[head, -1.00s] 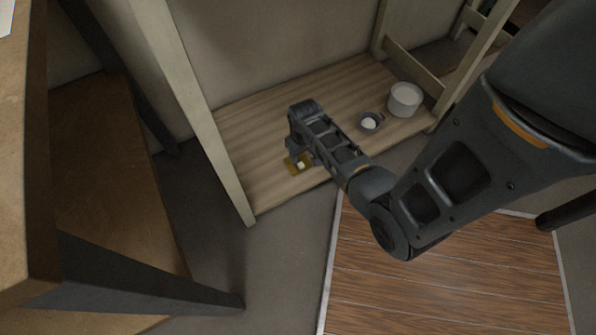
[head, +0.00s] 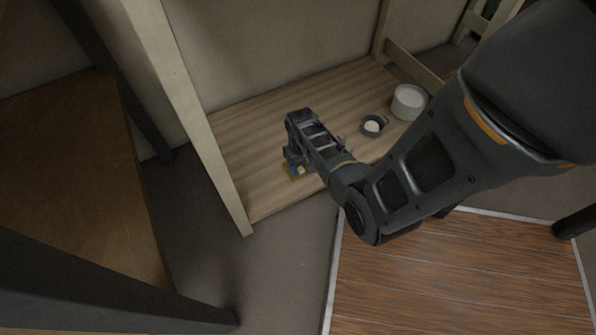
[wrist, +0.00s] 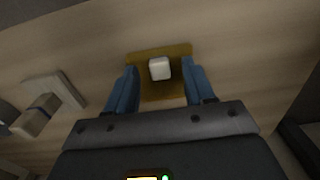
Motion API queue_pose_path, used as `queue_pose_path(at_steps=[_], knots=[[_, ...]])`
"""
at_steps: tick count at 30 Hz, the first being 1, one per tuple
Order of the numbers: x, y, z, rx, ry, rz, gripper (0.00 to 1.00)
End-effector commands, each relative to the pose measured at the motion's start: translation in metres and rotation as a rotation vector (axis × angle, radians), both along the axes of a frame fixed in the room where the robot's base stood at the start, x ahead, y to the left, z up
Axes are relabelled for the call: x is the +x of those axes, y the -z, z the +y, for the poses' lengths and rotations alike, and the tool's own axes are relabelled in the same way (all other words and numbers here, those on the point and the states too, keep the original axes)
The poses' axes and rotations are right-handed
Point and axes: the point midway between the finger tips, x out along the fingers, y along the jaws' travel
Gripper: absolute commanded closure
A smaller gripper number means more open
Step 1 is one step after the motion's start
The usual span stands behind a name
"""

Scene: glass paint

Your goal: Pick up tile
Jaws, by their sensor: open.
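A flat amber-yellow square tile (wrist: 149,91) lies on the wooden shelf board. A small white block (wrist: 160,69) shows on its middle. My gripper (wrist: 160,66) is open in the wrist view, its two blue fingers on the left and right with the tile and block between them. Whether the fingers touch the tile, I cannot tell. In the head view, my gripper (head: 295,167) is low over the tile (head: 286,171), which it mostly hides.
A small dark round dish with white contents (head: 373,126) and a white pot (head: 408,102) stand on the shelf board (head: 243,130) to the right. A pale shelf post (head: 205,140) rises at the left. A pale square piece (wrist: 55,92) shows left in the wrist view.

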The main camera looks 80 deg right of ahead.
Motion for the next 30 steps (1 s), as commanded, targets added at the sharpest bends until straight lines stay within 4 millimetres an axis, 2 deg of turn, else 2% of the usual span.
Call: queue_pose_path(at_steps=[7, 24, 30], knots=[[0.0003, 0.0021, -0.0004, -0.001, -0.001, -0.001, 0.47], [0.0002, 0.0021, -0.0001, -0.001, -0.001, -0.001, 1.00], [0.0002, 0.0020, -0.0002, -0.001, -0.001, -0.001, 1.00]])
